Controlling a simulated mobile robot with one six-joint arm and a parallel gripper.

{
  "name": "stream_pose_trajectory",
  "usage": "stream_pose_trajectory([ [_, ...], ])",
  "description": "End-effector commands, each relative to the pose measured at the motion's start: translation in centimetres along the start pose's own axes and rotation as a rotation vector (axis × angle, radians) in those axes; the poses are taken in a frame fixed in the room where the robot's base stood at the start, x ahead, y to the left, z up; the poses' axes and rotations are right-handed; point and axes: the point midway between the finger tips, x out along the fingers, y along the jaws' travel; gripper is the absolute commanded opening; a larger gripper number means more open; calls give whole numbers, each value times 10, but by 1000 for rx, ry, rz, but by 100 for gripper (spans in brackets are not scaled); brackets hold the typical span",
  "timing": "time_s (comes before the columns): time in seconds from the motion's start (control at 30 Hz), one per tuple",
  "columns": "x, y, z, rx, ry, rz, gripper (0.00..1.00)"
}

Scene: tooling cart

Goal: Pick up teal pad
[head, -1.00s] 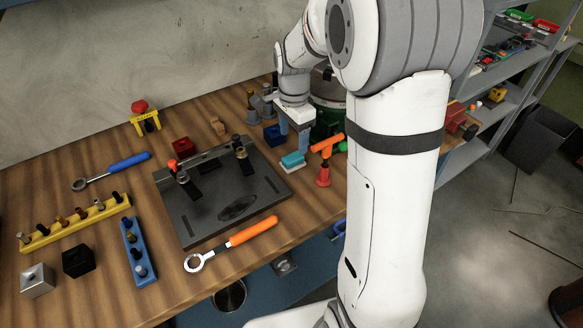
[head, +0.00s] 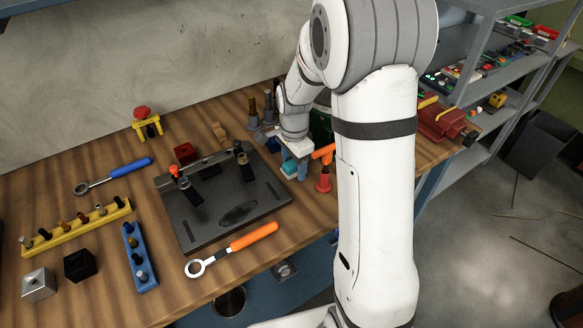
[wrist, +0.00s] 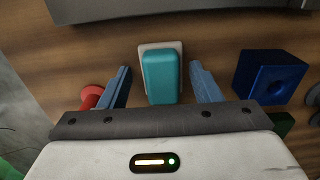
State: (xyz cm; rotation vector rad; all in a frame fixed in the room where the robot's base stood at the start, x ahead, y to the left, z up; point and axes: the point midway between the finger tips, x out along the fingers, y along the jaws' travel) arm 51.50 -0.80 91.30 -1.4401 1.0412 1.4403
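The teal pad (wrist: 160,76) is a small rounded block on a pale base (wrist: 147,46), lying on the wooden bench. In the head view the teal pad (head: 289,168) is partly hidden by my gripper (head: 296,170). In the wrist view my gripper (wrist: 160,87) is open, with one blue finger on each side of the pad. A gap shows between the pad and each finger. Whether the fingertips are down at bench level I cannot tell.
A blue block (wrist: 268,76) stands just right of the fingers in the wrist view. A red and orange tool (head: 323,175) stands close by in the head view. The dark fixture plate (head: 222,205) lies to the left, with an orange-handled wrench (head: 253,236) before it.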

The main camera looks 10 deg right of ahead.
Motion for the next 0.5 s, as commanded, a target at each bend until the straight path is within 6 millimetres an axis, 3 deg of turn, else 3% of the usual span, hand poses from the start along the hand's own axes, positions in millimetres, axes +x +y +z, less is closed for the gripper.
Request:
stream_pose_trajectory([
  [0.5,0,0,-1,1,0,0,18],
])
